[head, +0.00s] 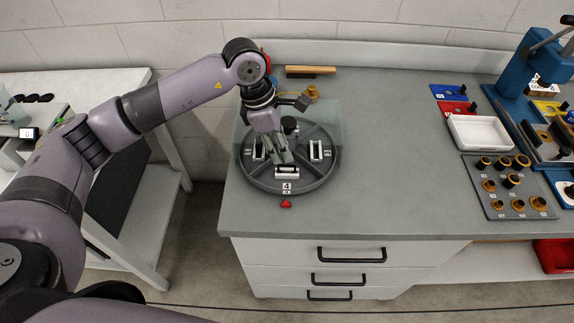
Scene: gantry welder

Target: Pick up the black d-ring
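My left gripper (282,157) points down over a round dark grey turntable (300,184) near the left edge of the grey worktop. Its grey fingers hang just behind a white-framed holder (287,171) marked 4, at the front of the turntable. The fingers look close together, but whether they are open or shut, or on anything, is too small to tell. Two more holders with dark inserts stand at the turntable's left (259,149) and right (316,150). I cannot make out a black d-ring clearly; one may be in a holder or hidden by the fingers. My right gripper is out of view.
A white tray (479,133), a grey board (499,205) with several brass-coloured rings and a blue press (516,80) occupy the right. The worktop's middle (385,150) is clear.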

